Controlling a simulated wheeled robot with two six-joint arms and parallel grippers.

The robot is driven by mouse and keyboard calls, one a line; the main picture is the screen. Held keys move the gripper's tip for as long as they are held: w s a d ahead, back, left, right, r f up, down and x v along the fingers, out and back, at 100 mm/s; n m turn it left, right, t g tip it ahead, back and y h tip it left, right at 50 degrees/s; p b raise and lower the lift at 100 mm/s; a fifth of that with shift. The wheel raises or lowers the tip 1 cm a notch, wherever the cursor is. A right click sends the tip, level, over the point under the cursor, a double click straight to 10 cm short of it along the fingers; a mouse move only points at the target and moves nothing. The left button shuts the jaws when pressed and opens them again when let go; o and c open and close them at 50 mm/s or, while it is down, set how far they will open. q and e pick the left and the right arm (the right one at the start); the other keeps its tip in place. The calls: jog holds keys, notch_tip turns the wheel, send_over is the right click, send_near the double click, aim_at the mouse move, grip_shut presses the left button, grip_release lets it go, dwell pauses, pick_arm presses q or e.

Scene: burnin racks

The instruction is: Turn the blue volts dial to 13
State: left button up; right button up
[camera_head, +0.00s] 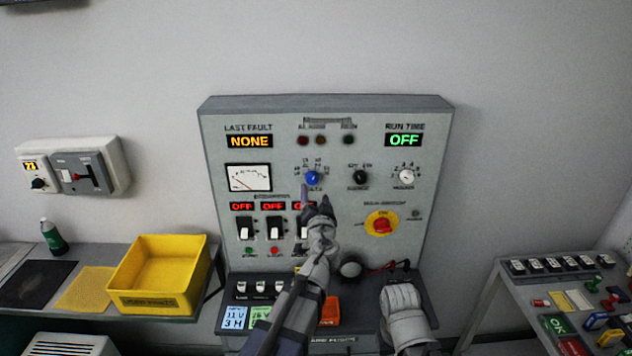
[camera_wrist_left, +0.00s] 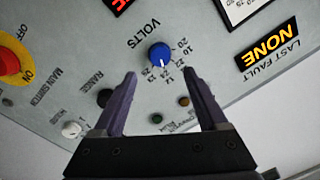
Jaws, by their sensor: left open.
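The blue volts dial (camera_head: 312,178) is on the upper middle of the grey panel, and it also shows in the left wrist view (camera_wrist_left: 160,54). Its white mark points to the bottom of the left wrist picture, toward the lower scale numbers; the exact value is too small to read. My left gripper (camera_head: 318,203) is just below the dial in the head view. In the left wrist view its open, empty jaws (camera_wrist_left: 158,76) point at the dial, apart from it. A pale part of my right arm shows at the lower right; its jaws do not show.
The range knob (camera_head: 360,177) and a white knob (camera_head: 406,176) are right of the dial. The red main switch (camera_head: 382,224) is lower right. Several toggle switches (camera_head: 245,228) are lower left. A yellow bin (camera_head: 126,301) stands on the left bench.

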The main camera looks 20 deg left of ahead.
aim_at(312, 180)
pick_arm(q)
jog(key=x, duration=0.7)
jog(key=shift+w+f, duration=0.1)
jog(key=shift+w, duration=0.05)
jog(key=shift+c, duration=0.4)
grip_shut()
